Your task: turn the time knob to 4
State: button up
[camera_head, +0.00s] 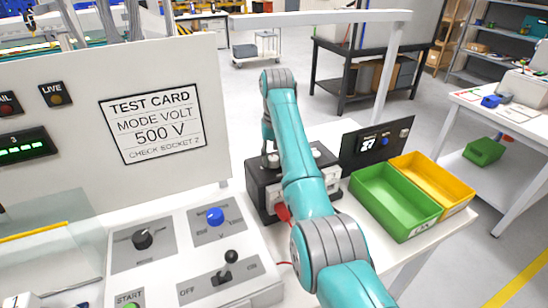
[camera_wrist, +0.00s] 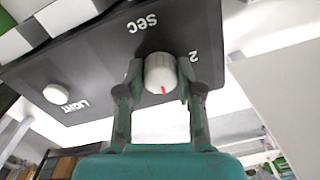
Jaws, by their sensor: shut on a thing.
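The time knob (camera_wrist: 161,73) is a white round knob with a red pointer line, on a dark panel (camera_wrist: 105,60) marked SEC, in the wrist view. Its red line points toward the bottom of the picture. The figure 2 shows at the knob's right; no 4 can be read. My gripper (camera_wrist: 161,80) is shut on the knob, one finger on each side. In the head view a black box (camera_head: 262,197) stands on the white bench, partly hidden by my arm, and my fingertips cannot be made out there.
A white button (camera_wrist: 55,94) marked LIGHT is on the same panel. In the head view, green (camera_head: 434,213) and yellow (camera_head: 467,194) bins and a black display unit (camera_head: 350,157) stand right of the box. A test console (camera_head: 165,290) with knobs and a lever is at left.

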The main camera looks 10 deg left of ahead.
jog(key=m, duration=0.4)
jog(key=shift+m, duration=0.4)
dwell(0.4)
jog(key=o, duration=1.2)
jog(key=shift+c, duration=0.2)
